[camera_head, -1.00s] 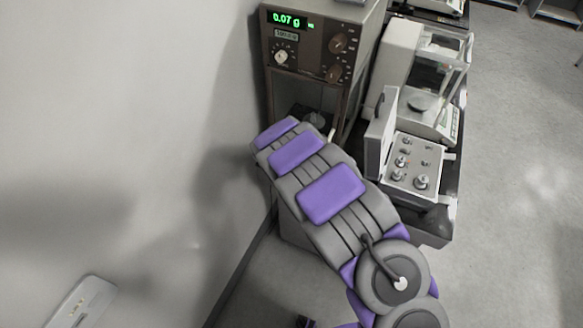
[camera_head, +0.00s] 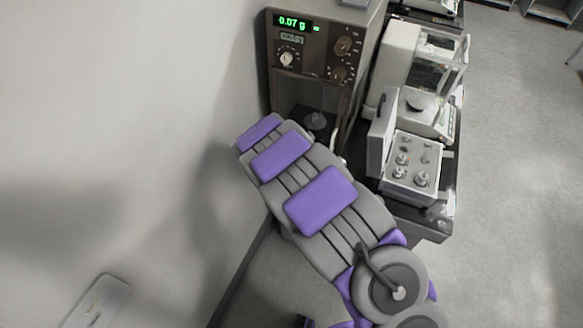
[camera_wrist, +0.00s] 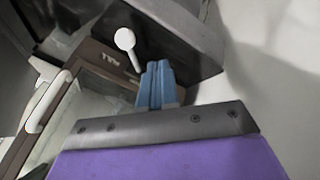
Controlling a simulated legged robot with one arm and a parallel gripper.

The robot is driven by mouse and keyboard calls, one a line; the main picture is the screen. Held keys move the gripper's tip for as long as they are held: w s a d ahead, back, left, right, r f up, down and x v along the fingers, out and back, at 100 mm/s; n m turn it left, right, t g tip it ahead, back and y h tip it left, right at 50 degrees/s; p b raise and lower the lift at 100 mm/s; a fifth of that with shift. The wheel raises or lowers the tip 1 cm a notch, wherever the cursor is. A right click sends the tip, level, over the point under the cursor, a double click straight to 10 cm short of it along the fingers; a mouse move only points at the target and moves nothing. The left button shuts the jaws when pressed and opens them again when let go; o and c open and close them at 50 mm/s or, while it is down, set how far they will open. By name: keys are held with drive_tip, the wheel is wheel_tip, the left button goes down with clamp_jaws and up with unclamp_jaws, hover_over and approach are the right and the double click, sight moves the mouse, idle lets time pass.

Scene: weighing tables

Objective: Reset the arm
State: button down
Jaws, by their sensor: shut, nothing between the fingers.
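My gripper (camera_wrist: 156,84) shows in the wrist view with its two blue fingers together and nothing between them. In the wrist view it is in front of the brown balance (camera_wrist: 107,62), near a white round knob on a stem (camera_wrist: 125,39). In the head view my purple and grey arm reaches up toward the brown balance (camera_head: 318,50), whose green display reads 0.07 g. The fingers are hidden in the head view. A small weight-like piece (camera_head: 317,119) stands on the pan inside the balance.
Right of the brown balance, a white balance (camera_head: 402,62) with a glass chamber stands on a dark table. An open weight box (camera_head: 411,169) holds several metal weights, its lid upright. A pale wall is close on the left; the floor at right is clear.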

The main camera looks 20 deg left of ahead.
wheel_tip(320, 180, up, 6)
drive_tip(key=s+d, duration=0.2)
drive_tip(key=s, duration=0.1)
drive_tip(key=s+d+r+m+g+h, duration=0.1)
drive_tip(key=s+d+r+m, duration=0.15)
drive_tip(key=d+r, duration=0.75)
drive_tip(key=s+d+r+m+g+h, duration=0.25)
drive_tip(key=d+r, duration=0.25)
drive_tip(key=d, duration=1.1)
drive_tip(key=s+d+r+m+g+y, duration=0.1)
drive_tip(key=s+d+r, duration=0.1)
drive_tip(key=s, duration=0.8)
drive_tip(key=s+d+r+g+y, duration=0.1)
drive_tip(key=s+d, duration=0.3)
drive_tip(key=s, duration=0.6)
drive_tip(key=s+d+r+m+g+y, duration=0.1)
drive_tip(key=s+d+r+g+y, duration=0.1)
drive_tip(key=s, duration=0.8)
drive_tip(key=shift+d+r+m+p, duration=0.3)
drive_tip(key=shift+d+r+p, duration=0.15)
drive_tip(key=shift+d, duration=0.2)
